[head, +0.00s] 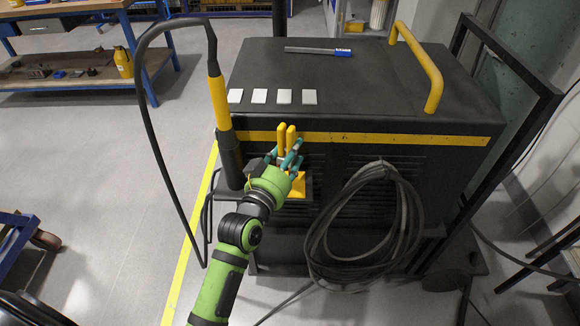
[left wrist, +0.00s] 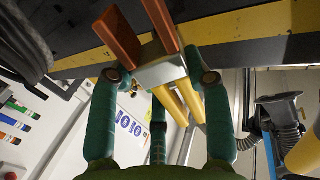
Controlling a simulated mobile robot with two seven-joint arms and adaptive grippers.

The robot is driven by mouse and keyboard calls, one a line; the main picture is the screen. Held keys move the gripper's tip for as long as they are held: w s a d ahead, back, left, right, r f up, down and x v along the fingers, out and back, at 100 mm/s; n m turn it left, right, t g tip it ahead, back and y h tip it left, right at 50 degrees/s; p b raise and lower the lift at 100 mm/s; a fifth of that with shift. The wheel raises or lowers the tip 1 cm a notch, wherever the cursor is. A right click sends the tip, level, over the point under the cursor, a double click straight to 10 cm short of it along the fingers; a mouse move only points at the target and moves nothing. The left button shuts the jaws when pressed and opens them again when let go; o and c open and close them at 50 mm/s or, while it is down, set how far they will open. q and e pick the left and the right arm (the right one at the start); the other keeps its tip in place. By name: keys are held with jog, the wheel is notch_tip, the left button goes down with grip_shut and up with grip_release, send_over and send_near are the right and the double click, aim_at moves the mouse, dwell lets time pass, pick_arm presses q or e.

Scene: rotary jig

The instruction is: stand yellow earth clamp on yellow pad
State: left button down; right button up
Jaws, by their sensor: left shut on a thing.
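The yellow earth clamp (head: 286,139) is held upright in front of the machine, its two yellow handles pointing up. In the left wrist view its grey middle block (left wrist: 160,73) sits between my teal fingers, with the yellow handles on one side and orange-brown jaws on the other. My left gripper (head: 284,164) is shut on the clamp. The yellow pad (head: 298,187) lies on a small ledge at the machine's front, just below and partly hidden by my gripper. I cannot tell whether the clamp's lower end touches it. My right gripper is not in view.
The black machine (head: 360,88) has a yellow stripe and handle. A yellow-gripped torch (head: 219,102) with a looping cable stands close left of my gripper. A coiled cable (head: 399,232) hangs to the right. Several white plates and a blue-ended rod (head: 318,50) lie on top.

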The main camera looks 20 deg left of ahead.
aim_at(290, 168)
pick_arm(q)
jog(key=shift+w+f, duration=0.1)
jog(key=shift+f, duration=1.85)
jog(key=shift+f+b, duration=0.15)
jog(key=shift+b, duration=0.2)
jog(key=c, duration=0.6)
grip_release()
jog(key=shift+f, duration=0.1)
jog(key=shift+s, duration=0.2)
jog(key=s, duration=0.4)
jog(key=s+a, duration=0.1)
jog(key=s, duration=0.6)
jog(key=shift+s+a, duration=0.15)
jog(key=shift+s, duration=0.2)
